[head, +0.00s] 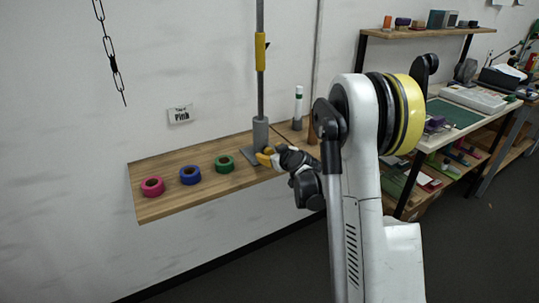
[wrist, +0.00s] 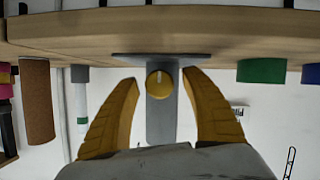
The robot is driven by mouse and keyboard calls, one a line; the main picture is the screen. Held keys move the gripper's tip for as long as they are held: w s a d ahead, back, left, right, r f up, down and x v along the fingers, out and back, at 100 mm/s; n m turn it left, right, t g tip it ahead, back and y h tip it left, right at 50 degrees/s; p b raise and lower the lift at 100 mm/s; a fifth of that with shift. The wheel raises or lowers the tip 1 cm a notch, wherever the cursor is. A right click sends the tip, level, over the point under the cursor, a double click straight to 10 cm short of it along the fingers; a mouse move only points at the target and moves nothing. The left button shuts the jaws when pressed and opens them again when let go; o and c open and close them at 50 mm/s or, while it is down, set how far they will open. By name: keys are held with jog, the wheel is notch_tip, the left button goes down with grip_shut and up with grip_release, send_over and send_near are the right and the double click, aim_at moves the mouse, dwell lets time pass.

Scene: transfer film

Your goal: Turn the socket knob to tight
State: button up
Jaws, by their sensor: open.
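A grey socket (head: 260,134) stands on the wooden shelf and holds an upright grey pole (head: 260,85) with a yellow sleeve (head: 260,50). In the wrist view, which is upside down, the socket (wrist: 161,122) carries a round yellow knob (wrist: 159,84) with a short dark mark on its face. My gripper (head: 266,156) is at the front of the socket. In the wrist view my gripper (wrist: 160,76) is open, one yellow finger on each side of the knob, with gaps between. The head view does not show the knob clearly.
Pink (head: 152,186), blue (head: 190,174) and green (head: 224,163) tape rolls lie on the wooden shelf (head: 170,208) to the left. A white tube with a green band (head: 298,104) and a brown cylinder (head: 312,134) stand right of the socket. A chain (head: 108,48) hangs at upper left.

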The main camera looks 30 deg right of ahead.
jog(key=c, duration=1.2)
jog(key=shift+d+m+y, duration=0.1)
jog(key=shift+m+y, duration=0.7)
jog(key=shift+m, duration=0.2)
jog(key=shift+m+y+b, duration=0.45)
jog(key=shift+m+y, duration=0.65)
jog(key=shift+m, duration=0.4)
